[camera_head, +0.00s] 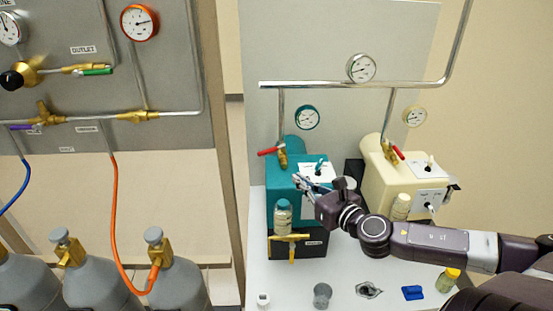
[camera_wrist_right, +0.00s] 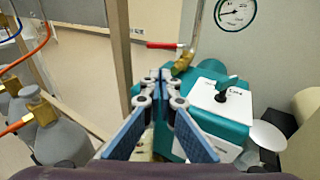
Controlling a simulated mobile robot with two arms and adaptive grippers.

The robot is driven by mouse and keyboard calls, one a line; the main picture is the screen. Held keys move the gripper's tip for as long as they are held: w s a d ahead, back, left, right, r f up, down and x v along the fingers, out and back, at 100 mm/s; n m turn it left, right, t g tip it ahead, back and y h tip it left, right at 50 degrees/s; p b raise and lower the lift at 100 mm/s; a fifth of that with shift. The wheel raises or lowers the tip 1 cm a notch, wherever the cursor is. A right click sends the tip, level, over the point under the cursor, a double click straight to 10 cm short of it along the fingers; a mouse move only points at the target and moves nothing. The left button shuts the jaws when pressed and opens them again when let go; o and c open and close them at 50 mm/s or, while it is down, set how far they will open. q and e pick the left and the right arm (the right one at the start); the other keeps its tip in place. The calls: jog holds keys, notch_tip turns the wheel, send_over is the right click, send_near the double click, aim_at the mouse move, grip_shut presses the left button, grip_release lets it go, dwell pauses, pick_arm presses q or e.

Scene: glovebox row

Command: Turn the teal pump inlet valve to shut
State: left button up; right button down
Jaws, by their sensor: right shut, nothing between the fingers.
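The teal pump (camera_head: 284,177) stands on the white bench. Its inlet valve, a brass body (camera_head: 282,155) with a red lever (camera_head: 268,151), sits on top below the pipe. The lever points left, roughly crosswise to the pipe. In the right wrist view the red lever (camera_wrist_right: 162,46) and brass body (camera_wrist_right: 183,63) show beyond the fingers. My right gripper (camera_head: 301,182) is shut and empty, in front of the pump's upper part and apart from the lever. It also shows in the wrist view (camera_wrist_right: 160,77). My left gripper is not in view.
A cream pump (camera_head: 377,181) with its own red lever (camera_head: 398,153) stands to the right. A teal gauge (camera_head: 306,117) hangs above the teal pump. A switch plate (camera_wrist_right: 221,95) is on its top. Small items, including a blue block (camera_head: 412,293), lie along the bench front. Gas cylinders (camera_head: 178,280) stand left.

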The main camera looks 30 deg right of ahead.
jog(key=shift+w, duration=1.3)
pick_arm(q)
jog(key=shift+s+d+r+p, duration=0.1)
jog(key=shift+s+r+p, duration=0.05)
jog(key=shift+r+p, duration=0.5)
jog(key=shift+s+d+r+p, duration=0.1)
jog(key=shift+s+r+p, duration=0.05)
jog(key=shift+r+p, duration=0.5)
pick_arm(e)
send_near(267, 153)
jog(key=shift+w+d+f, duration=0.1)
jog(key=shift+w+f, duration=0.1)
jog(key=shift+w, duration=0.9)
jog(key=shift+w+d+f, duration=0.1)
jog(key=shift+w+f, duration=0.1)
jog(key=shift+w, duration=0.95)
jog(key=shift+w+d+f, duration=0.1)
jog(key=shift+w+f, duration=0.1)
jog(key=shift+w, duration=0.9)
jog(key=shift+a, duration=0.1)
jog(key=shift+r+h+p, duration=0.1)
jog(key=shift+h+p, duration=0.2)
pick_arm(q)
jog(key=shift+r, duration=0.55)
pick_arm(e)
jog(key=shift+w+a+m+h, duration=0.1)
jog(key=shift+w+m+h, duration=0.1)
jog(key=shift+m+h, duration=0.1)
